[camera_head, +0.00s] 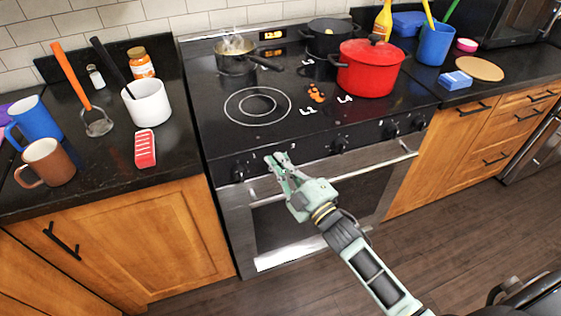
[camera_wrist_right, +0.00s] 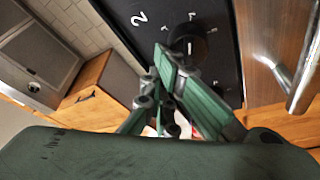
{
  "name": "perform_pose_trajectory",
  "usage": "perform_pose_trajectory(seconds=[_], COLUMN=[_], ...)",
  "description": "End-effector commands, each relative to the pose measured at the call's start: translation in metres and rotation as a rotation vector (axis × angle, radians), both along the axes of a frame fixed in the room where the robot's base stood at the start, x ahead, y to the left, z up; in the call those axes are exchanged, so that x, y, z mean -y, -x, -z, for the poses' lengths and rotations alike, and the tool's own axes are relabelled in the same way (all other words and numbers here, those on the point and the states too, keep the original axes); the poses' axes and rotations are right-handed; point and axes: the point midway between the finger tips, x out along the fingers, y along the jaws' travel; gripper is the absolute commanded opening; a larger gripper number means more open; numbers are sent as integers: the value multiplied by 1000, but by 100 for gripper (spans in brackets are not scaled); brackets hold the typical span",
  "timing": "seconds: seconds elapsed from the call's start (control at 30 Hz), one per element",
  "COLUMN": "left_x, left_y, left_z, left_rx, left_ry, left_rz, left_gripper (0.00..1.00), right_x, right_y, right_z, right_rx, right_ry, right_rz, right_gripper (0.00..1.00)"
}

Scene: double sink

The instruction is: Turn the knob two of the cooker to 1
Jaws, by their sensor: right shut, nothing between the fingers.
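The cooker (camera_head: 285,135) stands in the middle of the head view, with dark knobs along its front panel. In the right wrist view a round black knob (camera_wrist_right: 187,40) sits beside a white "2" (camera_wrist_right: 139,19), with white marks around it. My right gripper (camera_head: 276,160) is green, shut and empty, in front of the panel. It hides the part of the panel behind it in the head view. In the wrist view its fingertips (camera_wrist_right: 166,58) overlap the knob's lower left edge; I cannot tell whether they touch it. My left gripper is not in view.
Other knobs show at the left (camera_head: 238,173) and right (camera_head: 339,146) of my gripper. The oven door handle (camera_head: 385,165) runs below the panel. A red pot (camera_head: 368,72) and a steaming dark pan (camera_head: 236,60) stand on the hob. Open floor (camera_head: 440,235) lies in front.

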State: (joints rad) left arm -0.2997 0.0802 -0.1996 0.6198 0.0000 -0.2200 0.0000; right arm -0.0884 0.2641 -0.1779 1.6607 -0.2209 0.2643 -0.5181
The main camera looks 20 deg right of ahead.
Motion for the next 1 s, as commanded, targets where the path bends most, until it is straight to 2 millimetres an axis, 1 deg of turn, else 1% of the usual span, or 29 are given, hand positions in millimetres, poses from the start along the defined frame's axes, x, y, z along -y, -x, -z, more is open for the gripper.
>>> perform_pose_trajectory(seconds=[0.2,0.5,0.73,1.0], left_x=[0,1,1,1], left_y=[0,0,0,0], left_z=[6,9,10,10], left_rx=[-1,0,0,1], left_ry=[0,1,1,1], left_rz=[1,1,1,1], left_gripper=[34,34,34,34], right_x=[7,14,16,17], right_y=[0,-1,-1,-1], right_z=[-2,-4,-4,-5], right_rx=[-8,-14,-16,-17], right_ry=[-186,-362,-426,-442], right_rz=[1,1,0,0], right_gripper=[0,0,0,0])
